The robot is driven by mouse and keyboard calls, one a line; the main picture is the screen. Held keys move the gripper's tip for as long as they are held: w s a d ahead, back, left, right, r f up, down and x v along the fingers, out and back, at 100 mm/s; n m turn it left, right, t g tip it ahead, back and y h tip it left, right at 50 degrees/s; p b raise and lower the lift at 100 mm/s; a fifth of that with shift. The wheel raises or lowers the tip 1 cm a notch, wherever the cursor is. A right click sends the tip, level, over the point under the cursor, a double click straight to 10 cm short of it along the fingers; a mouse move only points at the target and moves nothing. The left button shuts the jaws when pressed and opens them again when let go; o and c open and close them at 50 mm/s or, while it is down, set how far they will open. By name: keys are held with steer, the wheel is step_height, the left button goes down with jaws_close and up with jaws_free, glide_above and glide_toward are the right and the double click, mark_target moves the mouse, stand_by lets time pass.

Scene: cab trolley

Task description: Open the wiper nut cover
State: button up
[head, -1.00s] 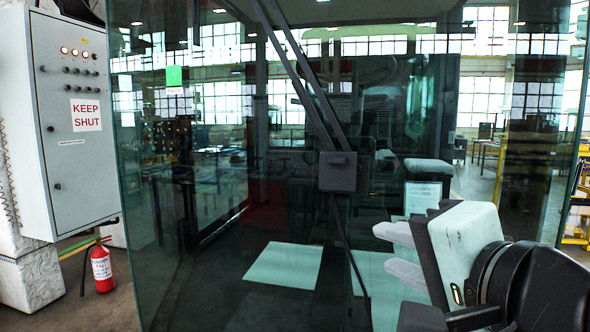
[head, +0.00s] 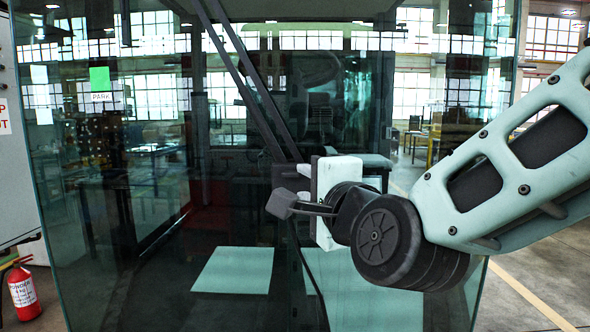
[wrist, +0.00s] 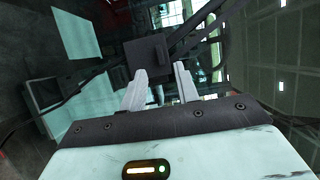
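The wiper nut cover is a dark square box (wrist: 147,58) at the pivot of the wiper arms on the cab's glass. In the head view the cover (head: 287,177) is partly hidden by my gripper and wrist. My gripper (wrist: 160,69) is open, its two pale fingers apart with nothing held between them. In the wrist view the cover lies just beyond the fingertips, more in line with the left finger than with the gap. I cannot tell whether a finger touches it. The cover looks closed.
The dark wiper arms (head: 243,85) run up and left from the cover across the large glass pane (head: 150,240). A green sign (head: 100,79) is on the glass at the upper left. A red fire extinguisher (head: 24,292) stands at the far left. Open floor lies at the right.

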mark_target(293, 176)
steer(key=p+x, duration=0.1)
steer(key=x, duration=0.4)
steer(key=shift+w+a, duration=0.1)
steer(key=shift+w, duration=0.2)
steer(key=shift+c, duration=0.3)
jaws_close()
